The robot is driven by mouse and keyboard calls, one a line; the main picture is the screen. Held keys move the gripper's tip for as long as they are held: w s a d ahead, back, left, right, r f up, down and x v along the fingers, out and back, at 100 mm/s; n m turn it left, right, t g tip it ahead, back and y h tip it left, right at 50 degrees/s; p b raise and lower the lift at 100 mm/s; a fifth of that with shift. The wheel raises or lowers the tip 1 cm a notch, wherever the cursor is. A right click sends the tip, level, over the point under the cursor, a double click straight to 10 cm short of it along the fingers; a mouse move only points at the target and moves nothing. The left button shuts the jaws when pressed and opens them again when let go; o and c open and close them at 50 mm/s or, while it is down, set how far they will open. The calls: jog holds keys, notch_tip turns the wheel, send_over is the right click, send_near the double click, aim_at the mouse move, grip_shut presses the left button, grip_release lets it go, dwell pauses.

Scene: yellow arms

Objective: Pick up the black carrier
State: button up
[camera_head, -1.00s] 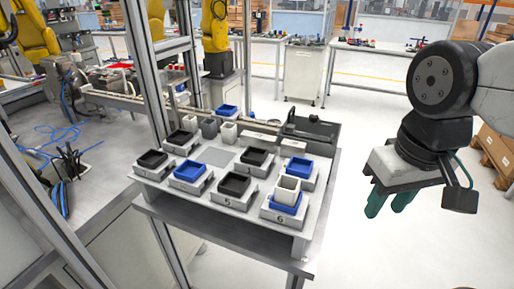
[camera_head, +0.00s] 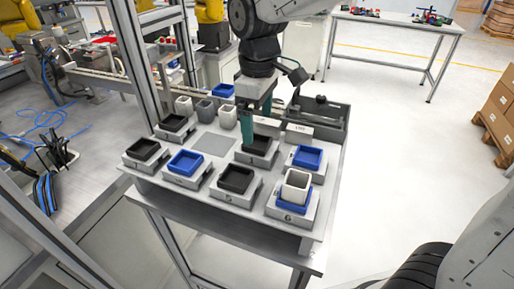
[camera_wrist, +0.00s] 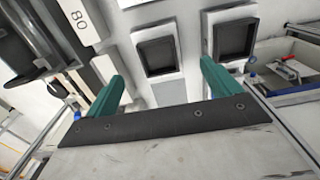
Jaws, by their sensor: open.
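Several black carriers sit on grey stands on the table: one at the back left (camera_head: 174,123), one at the left (camera_head: 143,150), one at the front (camera_head: 236,180) and one at the back right (camera_head: 262,147). My gripper (camera_head: 257,124) points down with its green fingers apart, over the back-right black carrier and partly hiding it. In the wrist view, my gripper (camera_wrist: 163,72) is open and empty. One black carrier (camera_wrist: 157,56) shows between and beyond the fingertips, and another (camera_wrist: 234,40) lies to the right.
Blue carriers (camera_head: 186,162) stand on neighbouring stands; the front-right one (camera_head: 290,202) holds a white cup (camera_head: 296,184). White and grey cups (camera_head: 205,110) stand at the back. A dark grey bin (camera_head: 322,116) lies behind my gripper. A metal frame post (camera_head: 138,60) rises at the left.

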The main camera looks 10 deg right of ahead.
aim_at(257, 146)
jog(key=f, duration=0.7)
jog(key=shift+w+f, duration=0.2)
jog(key=shift+f, duration=0.2)
jog(key=c, duration=1.3)
